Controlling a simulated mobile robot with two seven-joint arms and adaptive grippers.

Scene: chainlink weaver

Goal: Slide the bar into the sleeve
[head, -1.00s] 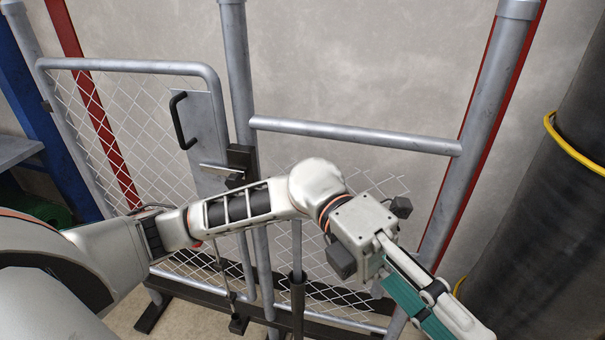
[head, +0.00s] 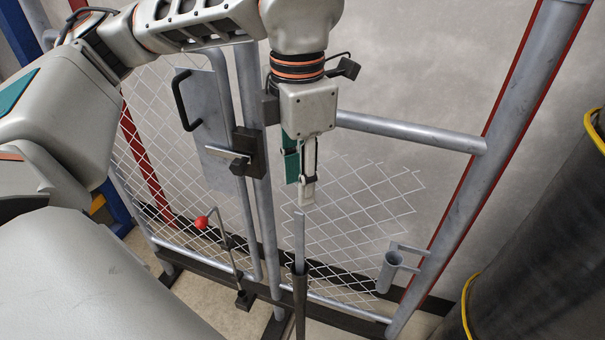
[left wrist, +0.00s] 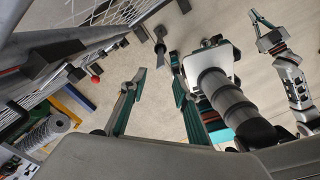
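The bar (head: 299,240) is a thin grey rod standing upright in a dark tubular holder (head: 299,305). My left gripper (head: 304,192) points down above the bar's top, apart from it. In the left wrist view, the left fingers (left wrist: 157,66) are spread with nothing between them, and the dark holder and bar (left wrist: 160,44) show just beyond the tips. The sleeve (head: 388,271) is a short grey tube with an open top, bracketed to the right post. My right gripper (left wrist: 262,26) shows only in the left wrist view, small; its fingers look apart and empty.
A chain-link gate (head: 160,150) with a black handle, latch block (head: 248,153) and red-knobbed rod (head: 202,222) stands left. A horizontal rail (head: 410,133) runs behind the gripper to the right post (head: 480,190). A large dark cylinder (head: 545,250) with yellow bands stands right.

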